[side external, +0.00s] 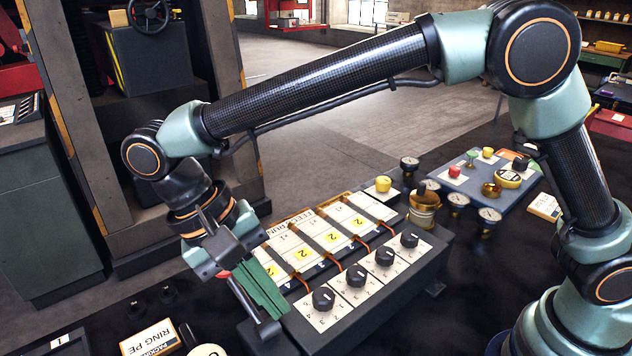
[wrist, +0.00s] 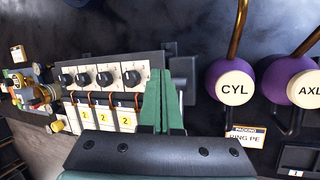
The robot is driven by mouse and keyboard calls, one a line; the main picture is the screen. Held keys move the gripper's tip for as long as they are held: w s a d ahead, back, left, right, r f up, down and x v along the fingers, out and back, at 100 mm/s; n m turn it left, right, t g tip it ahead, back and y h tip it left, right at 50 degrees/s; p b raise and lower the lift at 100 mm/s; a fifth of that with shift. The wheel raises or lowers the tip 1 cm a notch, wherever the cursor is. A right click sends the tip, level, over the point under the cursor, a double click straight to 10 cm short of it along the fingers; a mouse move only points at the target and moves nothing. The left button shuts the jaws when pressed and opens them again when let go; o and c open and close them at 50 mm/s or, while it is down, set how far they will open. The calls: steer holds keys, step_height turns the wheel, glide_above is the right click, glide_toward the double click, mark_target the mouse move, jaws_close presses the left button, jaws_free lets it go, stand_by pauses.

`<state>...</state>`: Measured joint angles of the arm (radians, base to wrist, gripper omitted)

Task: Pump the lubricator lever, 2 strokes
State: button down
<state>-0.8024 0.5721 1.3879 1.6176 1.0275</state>
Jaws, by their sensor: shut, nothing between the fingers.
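The lubricator (side external: 345,300) is a dark box with several black knobs and white number plates on top, and a row of sight panels with yellow "2" tags behind them. It also shows in the wrist view (wrist: 110,62). Its lever (side external: 246,304) is a dark rod at the box's left end, leaning up and left from a round hub. A bit of red shows at its upper end, partly hidden by my gripper. My gripper (side external: 274,304) is shut and empty, its green fingers pointing down beside the lever. The fingers (wrist: 165,100) also show in the wrist view. I cannot tell whether they touch the lever.
A brass-topped cup (side external: 424,212) and several gauges stand past the box's right end. A blue-grey panel (side external: 478,180) with coloured buttons lies beyond. Purple oil cans marked CYL (wrist: 235,88) and AXL (wrist: 309,88) and a packing box (wrist: 245,136) stand near the lever end.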

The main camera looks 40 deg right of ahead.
step_height(320, 180, up, 5)
glide_above(268, 325)
steer(key=s, duration=0.3)
steer(key=shift+a, duration=0.1)
steer(key=shift+w+f, duration=0.4)
steer(key=shift+f, duration=1)
steer(key=shift+w+f, duration=0.45)
steer(key=shift+f, duration=0.9)
steer(key=shift+w+f, duration=0.4)
steer(key=shift+f, duration=1)
steer(key=shift+w+f, duration=0.25)
steer(key=shift+f, duration=0.15)
